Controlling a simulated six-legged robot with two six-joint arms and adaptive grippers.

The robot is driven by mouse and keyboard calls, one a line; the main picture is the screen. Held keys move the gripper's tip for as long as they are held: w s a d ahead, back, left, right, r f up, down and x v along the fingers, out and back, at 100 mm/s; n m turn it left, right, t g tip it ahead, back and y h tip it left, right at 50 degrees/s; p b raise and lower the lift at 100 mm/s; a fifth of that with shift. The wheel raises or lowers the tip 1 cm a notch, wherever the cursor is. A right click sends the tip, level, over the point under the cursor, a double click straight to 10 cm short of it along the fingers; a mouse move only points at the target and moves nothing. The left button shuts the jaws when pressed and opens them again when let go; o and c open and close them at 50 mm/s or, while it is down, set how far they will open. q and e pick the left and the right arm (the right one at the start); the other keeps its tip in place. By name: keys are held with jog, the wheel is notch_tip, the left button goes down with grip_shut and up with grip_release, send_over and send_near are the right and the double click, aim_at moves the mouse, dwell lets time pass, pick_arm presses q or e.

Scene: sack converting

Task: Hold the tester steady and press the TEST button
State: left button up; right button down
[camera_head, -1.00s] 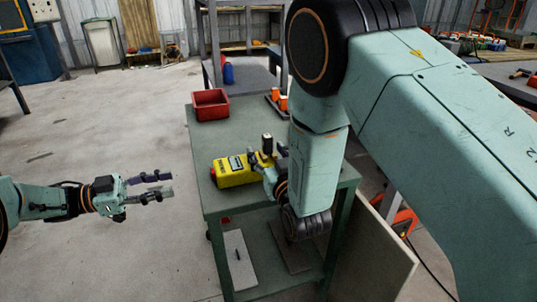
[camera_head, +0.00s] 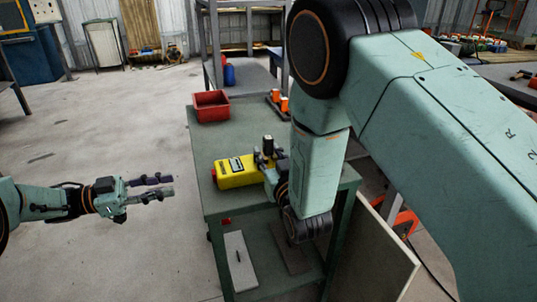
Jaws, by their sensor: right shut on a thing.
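The yellow tester (camera_head: 234,173) lies on the green table, with a dark panel on its upper face and a red part at its left end. I cannot make out the TEST button. My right gripper (camera_head: 264,157) is at the tester's right end, its dark fingers shut on the tester. My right arm hides part of the table behind it. My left gripper (camera_head: 152,188) is open and empty over the floor, left of the table and well apart from the tester.
The green table (camera_head: 215,137) carries a red bin (camera_head: 211,106) at its back left and orange items (camera_head: 280,101) on a dark tray. A blue container (camera_head: 229,75) stands behind. A lower shelf holds a pale panel (camera_head: 240,260). The floor left of the table is clear.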

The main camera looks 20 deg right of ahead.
pick_arm(q)
grip_shut()
dwell(1.3)
